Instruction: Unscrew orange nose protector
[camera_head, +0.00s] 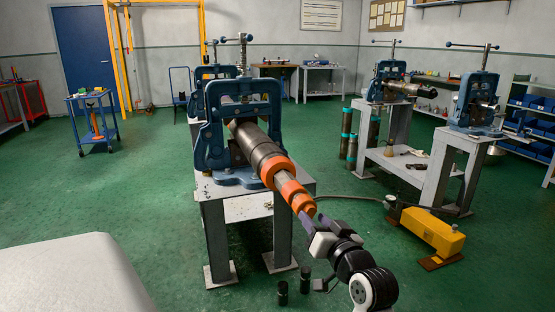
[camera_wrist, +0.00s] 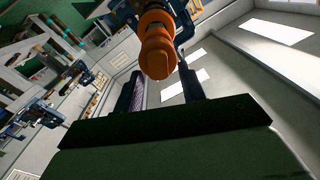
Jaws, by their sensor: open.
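The orange nose protector (camera_head: 302,204) sits on the near end of a dark pipe tool (camera_head: 258,152), which is clamped in a blue vise (camera_head: 214,120) and points toward me. In the wrist view the orange nose protector (camera_wrist: 157,50) is at the top centre, just beyond my fingers. My gripper (camera_head: 312,222) is at the end of the protector in the head view. In the wrist view my gripper (camera_wrist: 165,90) shows two dark fingers apart, with a gap between them. The protector's tip lines up with this gap. I cannot tell whether a finger touches it.
The vise stands on a grey metal table (camera_head: 212,235). Two more blue vises stand on grey stands at the right. A yellow pump (camera_head: 432,232) lies on the green floor at right. Small dark cylinders (camera_head: 283,292) stand on the floor below my gripper.

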